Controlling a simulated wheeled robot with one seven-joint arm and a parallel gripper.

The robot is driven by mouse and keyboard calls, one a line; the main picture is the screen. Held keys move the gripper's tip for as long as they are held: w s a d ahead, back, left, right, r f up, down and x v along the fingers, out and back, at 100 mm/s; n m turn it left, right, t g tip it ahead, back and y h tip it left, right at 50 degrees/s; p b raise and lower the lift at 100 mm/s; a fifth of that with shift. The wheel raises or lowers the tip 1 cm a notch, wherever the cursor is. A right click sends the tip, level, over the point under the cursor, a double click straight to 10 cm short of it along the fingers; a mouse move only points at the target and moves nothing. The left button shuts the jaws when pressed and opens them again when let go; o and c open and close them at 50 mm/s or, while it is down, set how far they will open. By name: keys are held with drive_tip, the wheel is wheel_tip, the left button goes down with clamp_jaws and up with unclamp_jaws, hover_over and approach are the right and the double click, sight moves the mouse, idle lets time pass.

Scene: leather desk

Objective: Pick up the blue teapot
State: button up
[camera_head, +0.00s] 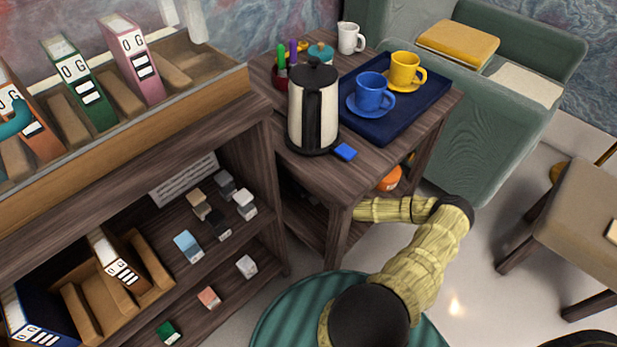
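I see no plainly blue teapot. A small teal lidded pot (320,51) with an orange knob stands at the back of the side table, partly hidden by the kettle; I cannot tell whether it is a teapot. A teal curved thing (14,121) shows at the left edge, cut off by the frame. A blue cup (371,93) sits on a blue saucer on the dark blue tray (400,123). My arm reaches from the bottom and bends left toward the space under the side table. My gripper is hidden behind the table's leg.
A cream and black kettle (313,108) stands at the table's front left. A yellow cup (405,71) shares the tray. A white jug (350,38) and a pen holder (282,78) stand behind. Shelves (200,105) with binders fill the left; a green sofa (490,115) stands right.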

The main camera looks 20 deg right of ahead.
drive_tip(key=shift+w+f, duration=0.1)
drive_tip(key=shift+w, duration=0.15)
drive_tip(key=shift+s+a, duration=0.1)
drive_tip(key=c, duration=1)
drive_tip(key=shift+o, duration=0.2)
